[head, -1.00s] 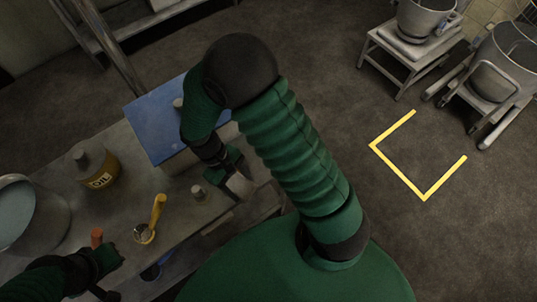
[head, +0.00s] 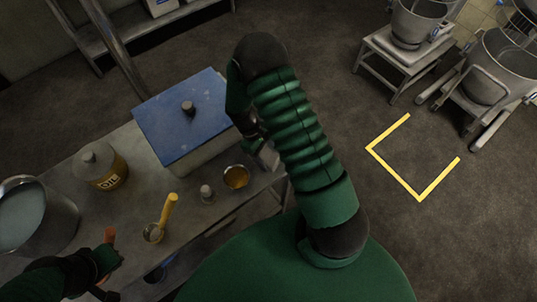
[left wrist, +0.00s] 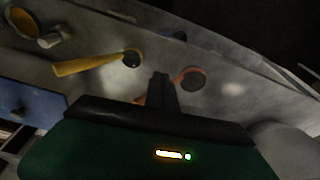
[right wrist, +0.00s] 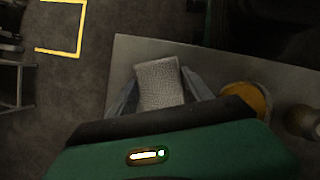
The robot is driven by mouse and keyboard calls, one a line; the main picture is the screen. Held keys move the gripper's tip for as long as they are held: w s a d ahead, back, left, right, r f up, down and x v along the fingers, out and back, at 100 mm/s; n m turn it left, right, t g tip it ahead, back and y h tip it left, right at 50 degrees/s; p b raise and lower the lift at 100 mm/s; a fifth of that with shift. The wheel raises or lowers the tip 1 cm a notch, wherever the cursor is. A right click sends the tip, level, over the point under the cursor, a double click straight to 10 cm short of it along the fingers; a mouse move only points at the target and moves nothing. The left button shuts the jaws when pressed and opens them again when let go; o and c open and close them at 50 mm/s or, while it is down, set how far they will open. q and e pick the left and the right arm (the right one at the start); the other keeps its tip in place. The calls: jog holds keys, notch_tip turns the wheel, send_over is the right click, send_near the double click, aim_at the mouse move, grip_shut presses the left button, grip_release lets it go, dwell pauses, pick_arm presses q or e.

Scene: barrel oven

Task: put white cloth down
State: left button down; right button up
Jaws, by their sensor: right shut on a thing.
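The white cloth (right wrist: 160,84) is a pale, textured piece between the two fingers of my right gripper (right wrist: 158,88). In the head view the cloth (head: 268,157) shows at the right end of the metal table (head: 225,208), by my right gripper (head: 262,148). My right gripper is shut on it. I cannot tell whether the cloth touches the tabletop. My left gripper (left wrist: 162,92) has its fingers together, in front of an orange-handled tool (left wrist: 185,73) on the table. It looks empty, but the fingers cover part of the handle.
A blue-lidded box (head: 185,115), an oil tin (head: 100,168), a large metal pot (head: 30,215), a yellow-handled ladle (head: 165,215), a small shaker (head: 206,193) and an amber bowl (head: 236,177) crowd the table. Yellow floor markings (head: 395,175) lie to the right on open floor.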

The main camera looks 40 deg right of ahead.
jog(key=o, duration=1.1)
jog(key=shift+d+f, duration=0.3)
jog(key=shift+d, duration=0.3)
jog(key=o, duration=0.4)
jog(key=shift+s+d, duration=0.1)
jog(key=shift+d, duration=0.05)
jog(key=shift+c, duration=0.2)
jog(key=shift+a, duration=0.3)
pick_arm(q)
jog(key=shift+d, duration=0.35)
jog(key=shift+s+d, duration=0.1)
jog(key=shift+d, duration=0.1)
pick_arm(e)
jog(key=shift+d, duration=0.1)
